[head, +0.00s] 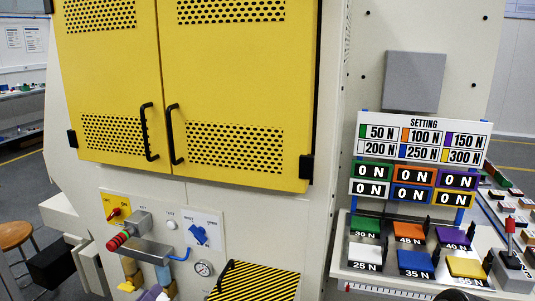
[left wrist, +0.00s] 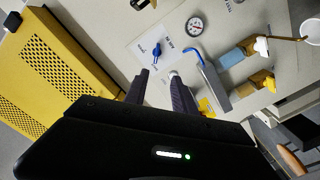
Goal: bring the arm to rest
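In the left wrist view my left gripper (left wrist: 160,74) has its two dark fingers spread, with a clear gap and nothing held between them. The fingers point toward the machine's pale front panel, near a blue knob (left wrist: 156,52) and a pressure gauge (left wrist: 195,26). I cannot tell whether a fingertip touches the panel. My right gripper is not clearly seen in either view.
A yellow double-door cabinet (head: 220,90) fills the upper left. A setting board (head: 420,139) and colored blocks stand right. A stool (head: 15,236) is at left.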

